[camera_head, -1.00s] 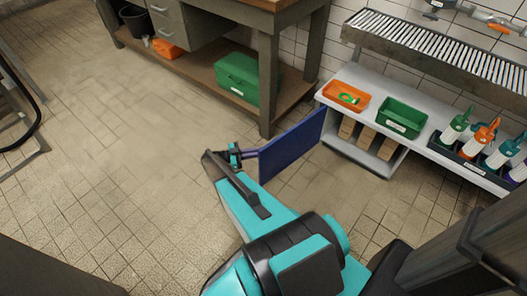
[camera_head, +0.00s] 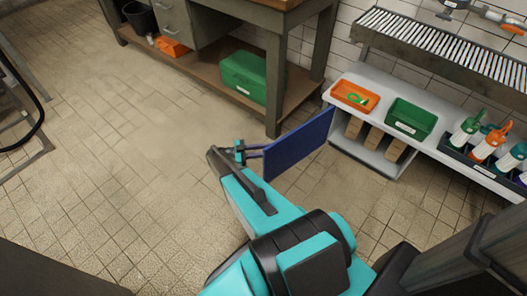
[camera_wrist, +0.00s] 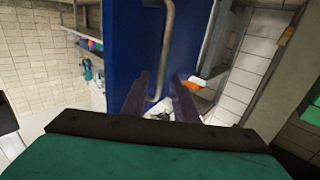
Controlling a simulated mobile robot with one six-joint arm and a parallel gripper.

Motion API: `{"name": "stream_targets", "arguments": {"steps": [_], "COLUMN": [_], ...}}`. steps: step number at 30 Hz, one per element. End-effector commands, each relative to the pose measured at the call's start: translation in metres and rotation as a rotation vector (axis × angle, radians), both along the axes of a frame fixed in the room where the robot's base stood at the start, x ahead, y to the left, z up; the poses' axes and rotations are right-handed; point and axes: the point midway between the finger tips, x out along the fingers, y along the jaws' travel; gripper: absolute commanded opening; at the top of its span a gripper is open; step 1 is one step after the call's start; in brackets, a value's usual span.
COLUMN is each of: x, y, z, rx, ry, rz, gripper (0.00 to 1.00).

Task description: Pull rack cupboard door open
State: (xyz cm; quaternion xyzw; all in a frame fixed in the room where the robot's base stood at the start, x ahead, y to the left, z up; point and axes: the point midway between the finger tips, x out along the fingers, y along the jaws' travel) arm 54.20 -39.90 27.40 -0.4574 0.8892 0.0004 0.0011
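The rack cupboard door is a blue panel (camera_head: 299,145) standing upright and out from the low shelf rack in the head view. In the wrist view the blue door (camera_wrist: 125,45) fills the upper middle, with a grey bar handle (camera_wrist: 169,30) along it. My gripper (camera_head: 258,150) is at the door's left edge in the head view. In the wrist view my gripper's dark fingers (camera_wrist: 161,76) are apart, one on each side of the handle's lower end, with gaps visible. Whether a finger touches the handle cannot be told.
The grey rack (camera_head: 385,160) holds an orange tray (camera_head: 355,96), a green tray (camera_head: 410,118) and several spray bottles. A workbench (camera_head: 273,70) with a green box (camera_head: 252,78) stands behind the door. The tiled floor to the left is clear. A dark metal frame stands at far left.

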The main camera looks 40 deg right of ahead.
Motion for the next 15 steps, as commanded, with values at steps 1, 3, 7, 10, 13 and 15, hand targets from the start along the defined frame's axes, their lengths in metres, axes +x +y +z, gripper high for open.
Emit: {"name": "stream_targets", "arguments": {"steps": [1, 3, 7, 10, 13, 15], "x": [0.0000, 0.0002, 0.0005, 0.0015, 0.0041, 0.0072], "y": [0.0007, 0.0012, 0.0017, 0.0029, 0.0061, 0.0099], "z": [0.0001, 0.0003, 0.0005, 0.0006, 0.0007, 0.0008], "rx": [0.000, -0.001, -0.001, -0.002, -0.002, -0.002], "ry": [0.000, 0.001, 0.001, 0.001, 0.001, 0.001], "rz": [0.000, 0.000, 0.000, 0.000, 0.001, 0.001], "gripper": [0.27, 0.27, 0.27, 0.27, 0.27, 0.27]}}
